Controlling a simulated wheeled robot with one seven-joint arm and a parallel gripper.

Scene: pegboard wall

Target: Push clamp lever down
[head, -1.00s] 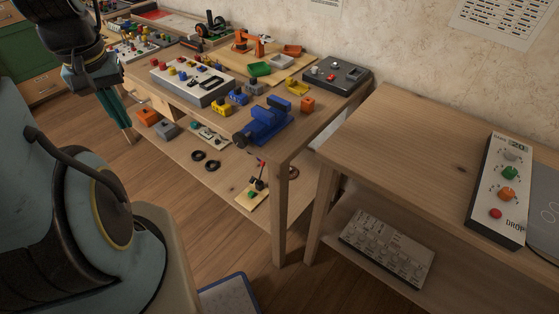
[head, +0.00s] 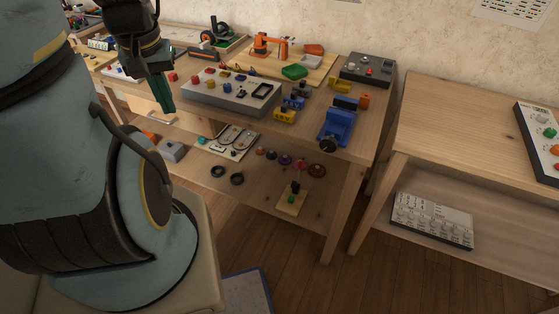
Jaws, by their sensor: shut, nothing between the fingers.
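A small wooden board (head: 291,203) lies on the lower shelf of the middle workbench. A small dark upright part (head: 295,187) with a red bit stands on it, beside a green piece; it looks like the clamp and its lever, but it is too small to tell the lever's angle. My gripper (head: 164,107) is at the upper left, its teal fingers pointing down and closed together, empty. It is in front of the bench's left part, well apart from the board.
A blue vise (head: 337,127) sits at the bench top's right front corner. A grey button panel (head: 232,94) and small coloured blocks are left of it. Black rings (head: 218,171) and several coloured knobs lie on the lower shelf. A second table (head: 470,110) stands right, with a gap between.

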